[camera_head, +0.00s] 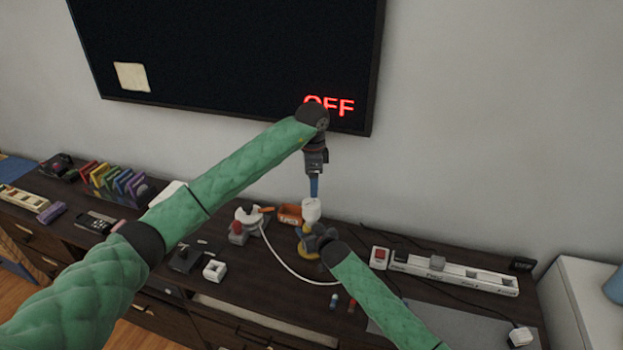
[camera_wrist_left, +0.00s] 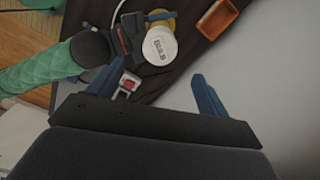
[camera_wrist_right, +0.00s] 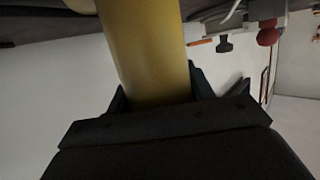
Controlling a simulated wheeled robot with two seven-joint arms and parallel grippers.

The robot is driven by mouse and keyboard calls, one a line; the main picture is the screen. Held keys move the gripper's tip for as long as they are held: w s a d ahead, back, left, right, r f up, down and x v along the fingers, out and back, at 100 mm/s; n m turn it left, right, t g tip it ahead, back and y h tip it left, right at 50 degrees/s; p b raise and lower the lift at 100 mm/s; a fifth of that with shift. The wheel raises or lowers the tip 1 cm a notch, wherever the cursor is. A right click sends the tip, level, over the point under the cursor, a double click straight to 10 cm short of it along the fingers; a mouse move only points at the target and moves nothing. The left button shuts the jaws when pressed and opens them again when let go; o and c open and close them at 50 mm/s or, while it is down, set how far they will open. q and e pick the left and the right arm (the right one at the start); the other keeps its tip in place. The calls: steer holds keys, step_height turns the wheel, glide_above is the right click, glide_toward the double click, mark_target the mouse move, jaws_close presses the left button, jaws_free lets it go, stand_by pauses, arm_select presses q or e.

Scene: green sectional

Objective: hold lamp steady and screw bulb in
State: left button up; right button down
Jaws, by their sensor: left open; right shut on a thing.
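The lamp (camera_head: 308,254) is yellow and stands on the dark cabinet top; its yellow stem (camera_wrist_right: 148,50) fills the right wrist view between my right fingers. My right gripper (camera_head: 314,240) is shut on this stem, coming from the lower right. A white bulb (camera_head: 311,210) shows at the lamp's top; its round printed face shows in the left wrist view (camera_wrist_left: 160,45). Whether it is seated is hidden. My left gripper (camera_head: 314,190) points down just above the bulb. Its blue fingers are open in the left wrist view (camera_wrist_left: 155,72), with the bulb ahead of their tips.
An orange box (camera_head: 289,214) and a red-and-white device (camera_head: 245,222) stand close by. A white cord (camera_head: 285,262) curves over the cabinet top. A power strip (camera_head: 455,272) and a red switch (camera_head: 379,257) lie to the right. A wall screen (camera_head: 230,50) hangs behind.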

mark_target(311, 203)
arm_select(q)
steer(key=shift+a+r+n, duration=0.1)
steer(key=shift+n, duration=0.8)
step_height(311, 203, down, 12)
steer(key=shift+f, duration=0.1)
stand_by(0.3)
